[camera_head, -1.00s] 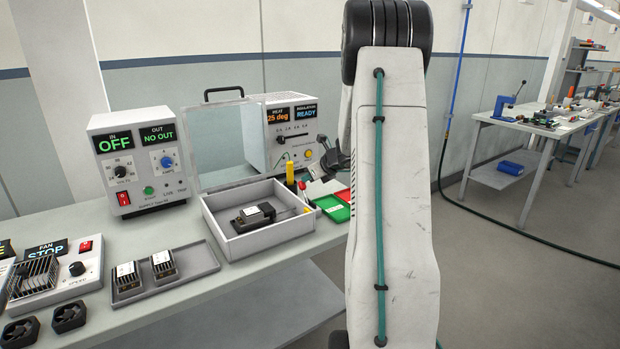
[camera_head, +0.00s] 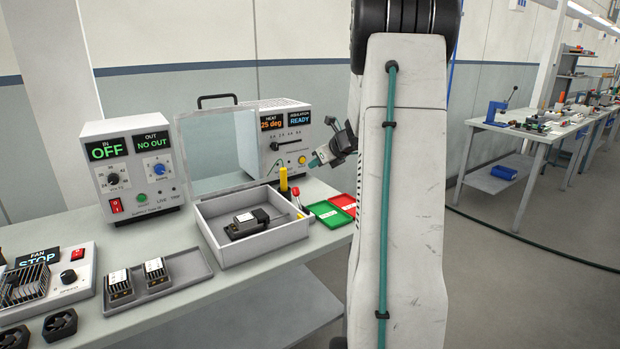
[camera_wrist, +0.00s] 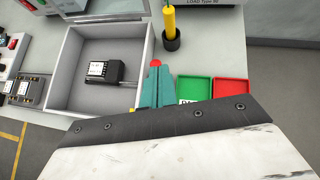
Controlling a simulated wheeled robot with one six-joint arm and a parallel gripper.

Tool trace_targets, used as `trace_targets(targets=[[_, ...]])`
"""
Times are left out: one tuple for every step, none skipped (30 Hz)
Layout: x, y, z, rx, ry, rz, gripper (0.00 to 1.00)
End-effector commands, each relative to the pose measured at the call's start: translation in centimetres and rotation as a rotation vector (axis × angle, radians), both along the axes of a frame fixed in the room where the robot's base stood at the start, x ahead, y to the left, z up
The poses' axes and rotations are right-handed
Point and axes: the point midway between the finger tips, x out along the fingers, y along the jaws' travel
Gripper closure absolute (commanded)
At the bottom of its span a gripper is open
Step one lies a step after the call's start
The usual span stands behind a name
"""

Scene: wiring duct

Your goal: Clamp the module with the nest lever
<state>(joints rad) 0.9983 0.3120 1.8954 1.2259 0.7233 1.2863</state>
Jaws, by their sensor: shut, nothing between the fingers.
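The module (camera_head: 250,215), a black block with a white label, sits in a dark nest inside the open grey box; it also shows in the wrist view (camera_wrist: 97,69). A thin rod runs from the nest toward the box's right wall. A red knob (camera_head: 293,189), seemingly the nest lever's end, stands by that wall; it shows in the wrist view (camera_wrist: 156,63) just beyond my fingertips. My gripper (camera_head: 316,160) has teal fingers, shut and empty, up and right of the knob. In the wrist view the fingers (camera_wrist: 157,88) hide what lies under the knob. Contact cannot be told.
The box (camera_head: 215,237) has a raised clear lid (camera_head: 215,150). A yellow-handled tool (camera_head: 283,180) stands upright behind the knob. Green (camera_head: 328,213) and red (camera_head: 343,202) trays lie to the right. A grey tray (camera_head: 190,268) holds two modules. Instrument boxes stand behind.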

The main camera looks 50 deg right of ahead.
Motion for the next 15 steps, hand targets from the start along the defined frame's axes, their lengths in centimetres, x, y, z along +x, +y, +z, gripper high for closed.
trace_targets(targets=[[-0.2,-0.1,1.0,-0.002,-0.002,0.001,1.00],[-0.4,-0.1,1.4,-0.002,-0.001,0.001,1.00],[-0.5,-0.2,1.9,-0.001,-0.001,0.000,1.00],[-0.6,-0.2,2.2,-0.001,-0.001,0.000,1.00],[-0.7,-0.2,2.5,0.000,0.000,0.000,1.00],[-0.8,-0.2,2.8,0.001,0.001,0.001,1.00],[-0.8,-0.3,3.0,0.001,0.001,0.001,1.00],[-0.9,-0.3,3.1,0.001,0.001,0.001,1.00],[-0.9,-0.3,3.3,0.001,0.000,0.001,1.00],[-0.9,-0.3,3.3,0.001,0.000,0.002,1.00],[-0.9,-0.3,3.4,0.001,0.001,0.002,1.00],[-0.9,-0.3,3.4,0.002,0.001,0.001,1.00],[-0.9,-0.3,3.4,0.002,0.001,0.001,1.00],[-0.9,-0.3,3.4,0.002,0.001,0.001,1.00],[-0.9,-0.3,3.4,0.002,0.001,0.001,1.00]])
